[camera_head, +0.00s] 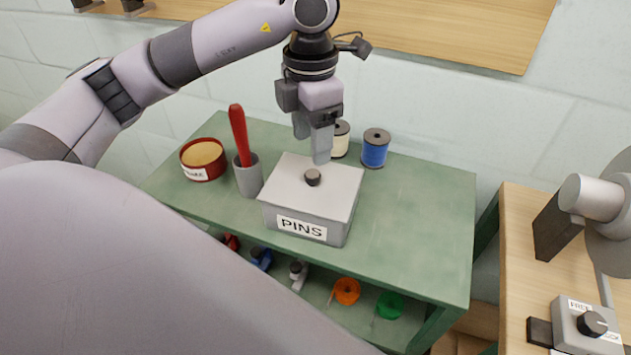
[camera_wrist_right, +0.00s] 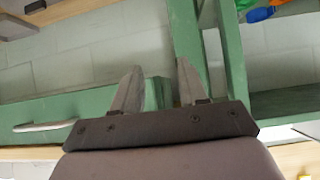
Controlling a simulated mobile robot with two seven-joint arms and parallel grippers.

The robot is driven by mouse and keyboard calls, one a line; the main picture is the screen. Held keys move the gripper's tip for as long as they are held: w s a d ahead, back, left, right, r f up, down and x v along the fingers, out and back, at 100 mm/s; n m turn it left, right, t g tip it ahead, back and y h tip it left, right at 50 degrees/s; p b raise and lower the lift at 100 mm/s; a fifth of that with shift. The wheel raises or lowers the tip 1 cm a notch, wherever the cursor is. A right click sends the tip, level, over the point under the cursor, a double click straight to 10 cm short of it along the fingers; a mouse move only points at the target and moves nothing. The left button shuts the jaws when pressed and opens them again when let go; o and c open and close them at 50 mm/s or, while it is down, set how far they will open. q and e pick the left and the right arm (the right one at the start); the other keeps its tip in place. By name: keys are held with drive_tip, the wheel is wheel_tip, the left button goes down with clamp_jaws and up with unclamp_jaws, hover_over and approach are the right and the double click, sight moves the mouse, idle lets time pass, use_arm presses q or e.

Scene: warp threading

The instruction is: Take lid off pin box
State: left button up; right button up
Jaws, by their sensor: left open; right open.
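The pin box (camera_head: 309,213) is a grey box labelled PINS on the green cabinet top. Its pale lid (camera_head: 335,186) sits on it, with a dark round knob (camera_head: 313,177) in the middle. My left gripper (camera_head: 318,155) is open and points down just above the far part of the lid, behind the knob. It holds nothing, and I cannot tell whether a fingertip touches the lid. My right gripper (camera_wrist_right: 157,88) shows in the right wrist view, open and empty, with green cabinet framing behind it. The box's inside is hidden by the lid.
Left of the box stand a grey cup (camera_head: 248,181) with a red-handled tool (camera_head: 239,135) and a red round tin (camera_head: 203,160). Behind it are a cream spool (camera_head: 341,138) and a blue spool (camera_head: 375,148). The green top (camera_head: 420,215) is clear at the right.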

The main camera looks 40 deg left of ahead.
sight(312, 173)
use_arm(q)
drive_tip(key=f, duration=0.6)
drive_tip(key=shift+s+d+f, duration=0.1)
drive_tip(key=shift+s+d, duration=0.05)
drive_tip(key=shift+d, duration=0.05)
clamp_jaws()
